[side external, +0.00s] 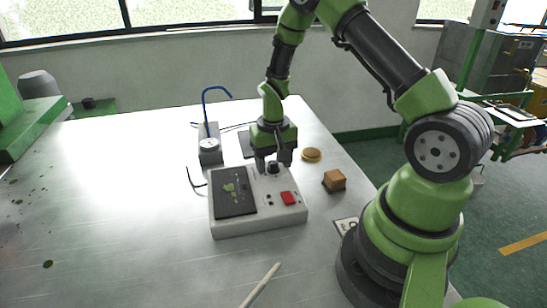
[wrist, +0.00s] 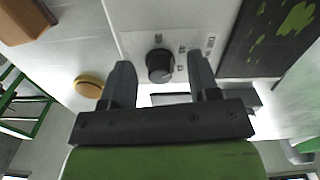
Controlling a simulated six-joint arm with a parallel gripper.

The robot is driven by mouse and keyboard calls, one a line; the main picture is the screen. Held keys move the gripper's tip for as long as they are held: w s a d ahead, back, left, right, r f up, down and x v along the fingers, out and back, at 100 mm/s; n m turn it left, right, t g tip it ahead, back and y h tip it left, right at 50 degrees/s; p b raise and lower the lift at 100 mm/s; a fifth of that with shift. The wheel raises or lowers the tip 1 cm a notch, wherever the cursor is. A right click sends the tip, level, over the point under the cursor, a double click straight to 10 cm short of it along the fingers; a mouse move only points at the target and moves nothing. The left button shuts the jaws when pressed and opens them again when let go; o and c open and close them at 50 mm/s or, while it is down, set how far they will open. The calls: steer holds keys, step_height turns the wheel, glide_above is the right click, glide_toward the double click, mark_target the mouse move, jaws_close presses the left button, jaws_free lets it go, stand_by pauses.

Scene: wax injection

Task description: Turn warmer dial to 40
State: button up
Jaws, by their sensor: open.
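The warmer (side external: 262,224) is a pale box with a dark panel on its top, standing on the metal table. Its black round dial (wrist: 160,65) sits on a light label with small markings, too small to read surely. The dial also shows in the side view (side external: 273,168), partly behind a finger. My gripper (wrist: 162,78) is open, pointing down over the warmer's back right part. One finger is on each side of the dial in the wrist view, with gaps between fingers and dial. I cannot tell how high the fingertips are above the top.
A red switch (side external: 288,198) is at the warmer's front right. A wooden block (side external: 334,180) and a round yellow-brown disc (side external: 311,154) lie to its right. A gauge unit (side external: 209,148) with a blue hose stands behind left. The table's left side is mostly clear.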

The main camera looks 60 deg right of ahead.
step_height(320, 180, up, 9)
steer(key=shift+r, duration=0.45)
step_height(320, 180, up, 13)
steer(key=n+t, duration=0.2)
steer(key=t, duration=0.2)
glide_above(273, 163)
steer(key=s+a, duration=0.5)
steer(key=a, duration=0.2)
steer(key=s+a+r+n+t+y, duration=0.1)
steer(key=s+a+r+t+y, duration=0.1)
steer(key=s+a, duration=0.4)
steer(key=s+r+t, duration=0.1)
steer(key=s+r, duration=0.1)
steer(key=s, duration=0.2)
steer(key=shift+n, duration=0.3)
